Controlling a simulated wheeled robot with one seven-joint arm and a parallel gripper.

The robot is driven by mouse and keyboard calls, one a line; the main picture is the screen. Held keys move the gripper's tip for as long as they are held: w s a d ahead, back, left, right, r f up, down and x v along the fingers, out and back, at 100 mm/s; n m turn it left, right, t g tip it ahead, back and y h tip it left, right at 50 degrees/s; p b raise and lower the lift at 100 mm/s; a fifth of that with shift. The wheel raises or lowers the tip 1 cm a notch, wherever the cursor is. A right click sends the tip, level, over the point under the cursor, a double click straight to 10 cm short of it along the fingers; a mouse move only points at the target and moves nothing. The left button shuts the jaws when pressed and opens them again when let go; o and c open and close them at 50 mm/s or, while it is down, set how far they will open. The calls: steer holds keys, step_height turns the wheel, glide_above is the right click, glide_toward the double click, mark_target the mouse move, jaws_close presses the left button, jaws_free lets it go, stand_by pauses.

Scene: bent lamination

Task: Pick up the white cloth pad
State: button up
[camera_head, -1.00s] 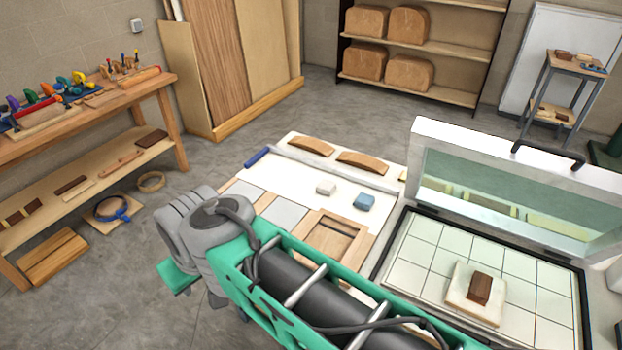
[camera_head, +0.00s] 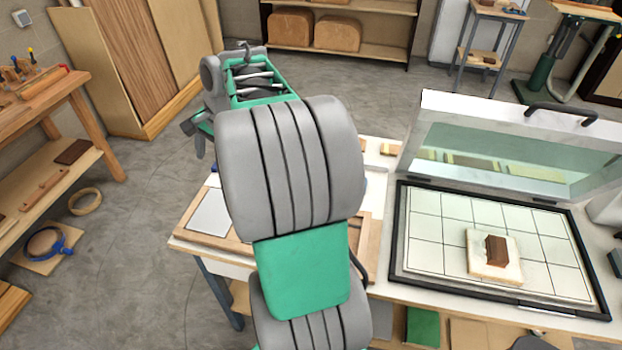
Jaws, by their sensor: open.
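My arm's large grey and green links fill the middle of the head view and cover most of the bench's left part. I cannot make out my gripper's fingers; they are hidden behind the arm or too small to tell. The small white pad on the bench, seen a second ago beside a blue one, is hidden behind my arm now. A cream-white slab (camera_head: 482,268) with a brown block (camera_head: 496,251) on it lies on the gridded plate at right, clear of my arm.
The gridded plate (camera_head: 425,248) has a dark frame and a raised, hinged lid (camera_head: 515,150) behind it with a black handle (camera_head: 560,113). A wooden workbench (camera_head: 62,92) stands at left. The floor between it and the bench is open.

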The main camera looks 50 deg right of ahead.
steer(key=s+d+f+m, duration=0.4)
steer(key=d+f+m, duration=0.1)
steer(key=d, duration=0.5)
steer(key=s+d+f+m+y+b, duration=0.1)
steer(key=s+d+f+m, duration=0.3)
steer(key=d, duration=0.5)
steer(key=s+d+f+m, duration=0.3)
steer(key=d+f+m, duration=0.25)
steer(key=d, duration=0.45)
steer(key=shift+m, duration=0.45)
steer(key=x, duration=0.7)
steer(key=shift+w+d+f, duration=0.1)
steer(key=shift+w, duration=0.35)
steer(key=shift+c, duration=0.6)
steer(key=c, duration=1.3)
steer(key=shift+t, duration=0.3)
